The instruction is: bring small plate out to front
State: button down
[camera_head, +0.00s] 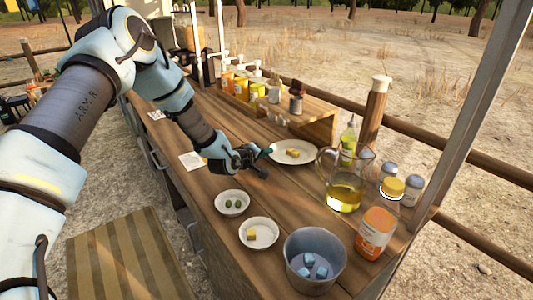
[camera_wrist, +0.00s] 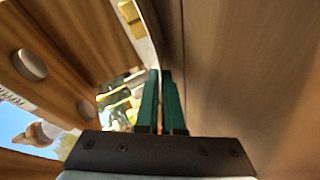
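A white plate (camera_head: 285,157) with a yellow cube (camera_head: 292,152) on it is at the back of the wooden counter. My gripper (camera_head: 266,153) is at its left rim. In the wrist view my gripper's green fingers (camera_wrist: 162,95) are close together, with the plate's pale rim (camera_wrist: 148,45) running in between their tips; they look shut on it. Two smaller white dishes stand nearer the front edge: one with green olives (camera_head: 225,209), one with a yellow cube (camera_head: 261,243). Whether the held plate touches the counter is unclear.
A metal bucket with blue cubes (camera_head: 314,275) is at the front right. A rack of bottles (camera_head: 300,122) is behind. Counter left of the dishes is mostly clear.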

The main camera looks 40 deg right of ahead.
aim_at(216, 181)
jog(key=shift+a, duration=0.1)
jog(key=shift+w+a+p, duration=0.1)
jog(key=shift+w+a, duration=0.1)
jog(key=shift+a, duration=2.95)
jog(key=shift+w+a+p, duration=0.1)
jog(key=shift+w+a, duration=0.05)
jog(key=shift+a, duration=3.05)
jog(key=shift+w+a+p, duration=0.1)
jog(key=shift+w+a, duration=0.1)
jog(key=shift+a, duration=2.95)
jog(key=c, duration=1)
grip_release()
jog(key=shift+a, duration=0.15)
